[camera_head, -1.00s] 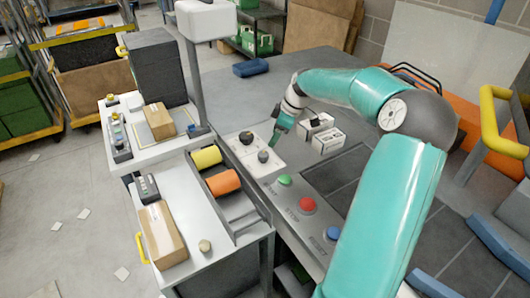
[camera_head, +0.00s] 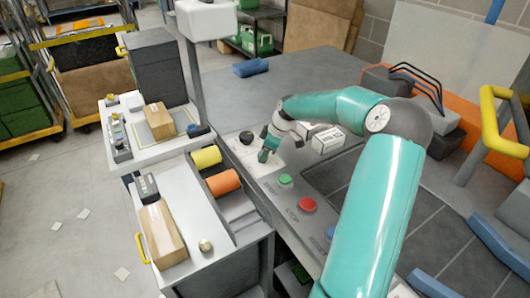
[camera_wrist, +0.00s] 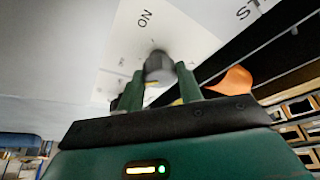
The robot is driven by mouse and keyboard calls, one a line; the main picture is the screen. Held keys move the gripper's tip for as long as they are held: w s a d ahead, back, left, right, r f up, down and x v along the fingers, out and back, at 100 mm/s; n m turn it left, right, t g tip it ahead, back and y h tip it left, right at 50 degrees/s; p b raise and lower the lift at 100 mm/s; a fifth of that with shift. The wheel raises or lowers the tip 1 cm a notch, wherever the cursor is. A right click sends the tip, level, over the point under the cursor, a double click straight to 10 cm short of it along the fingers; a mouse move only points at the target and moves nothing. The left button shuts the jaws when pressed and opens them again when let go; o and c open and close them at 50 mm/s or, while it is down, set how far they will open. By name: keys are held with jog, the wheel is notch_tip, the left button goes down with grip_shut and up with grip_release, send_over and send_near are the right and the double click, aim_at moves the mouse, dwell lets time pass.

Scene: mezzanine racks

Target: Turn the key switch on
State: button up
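The key switch shows as a dark round knob (camera_wrist: 158,66) on a white panel, with the letters ON printed beside it in the wrist view. My gripper (camera_wrist: 161,77) is at the knob, its two green fingers apart with the knob between their tips. I cannot tell whether the fingers touch it. In the head view my gripper (camera_head: 264,154) is over the white panel (camera_head: 270,168) and hides most of this knob. A second dark knob (camera_head: 246,137) sits on the panel just behind and to the left.
A green button (camera_head: 285,180) and a red button (camera_head: 307,204) lie nearer on the console. White boxes (camera_head: 328,139) stand right of my gripper. Yellow (camera_head: 207,157) and orange (camera_head: 223,182) rolls lie to the left. A grey post (camera_head: 195,85) rises behind left.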

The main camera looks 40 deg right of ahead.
jog(key=c, duration=0.4)
jog(key=shift+m, duration=0.4)
jog(key=m+h, duration=0.1)
jog(key=m, duration=0.2)
jog(key=shift+a+r+t, duration=0.1)
jog(key=shift+a+t, duration=0.05)
jog(key=shift+t, duration=0.25)
jog(key=m+h, duration=0.2)
jog(key=m, duration=0.2)
jog(key=shift+a+m, duration=0.15)
jog(key=shift+m, duration=0.25)
jog(key=m+h, duration=0.2)
jog(key=m, duration=0.3)
jog(key=shift+a, duration=0.15)
jog(key=shift+m+g+h, duration=0.6)
jog(key=shift+m+h, duration=0.1)
jog(key=shift+m, duration=1.5)
